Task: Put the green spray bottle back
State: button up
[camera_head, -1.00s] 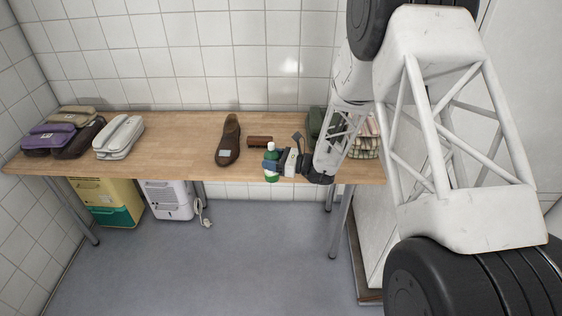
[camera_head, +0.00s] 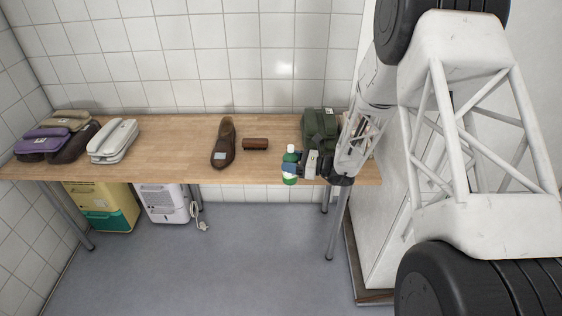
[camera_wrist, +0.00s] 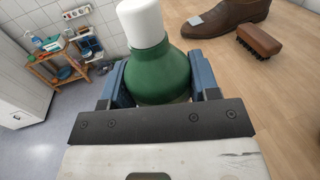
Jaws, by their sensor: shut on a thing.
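Whether the bottle's bottom touches the table is hidden.
The wooden table (camera_head: 185,136) holds a brown shoe (camera_head: 224,142), a brush (camera_head: 255,144), a green bag (camera_head: 319,128) behind my gripper, a white telephone (camera_head: 113,141) and several cases at left. The tabletop between telephone and shoe is clear.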

jog(key=w+a+f, duration=0.1)
jog(key=w+a, duration=0.2)
jog(key=w, duration=1.2)
jog(key=shift+w+a+f, duration=0.2)
jog(key=shift+w, duration=0.15)
jog(key=shift+f, duration=1.75)
jog(key=shift+f, duration=0.15)
jog(key=o, duration=1.2)
jog(key=shift+c, duration=0.2)
jog(key=v, duration=1.2)
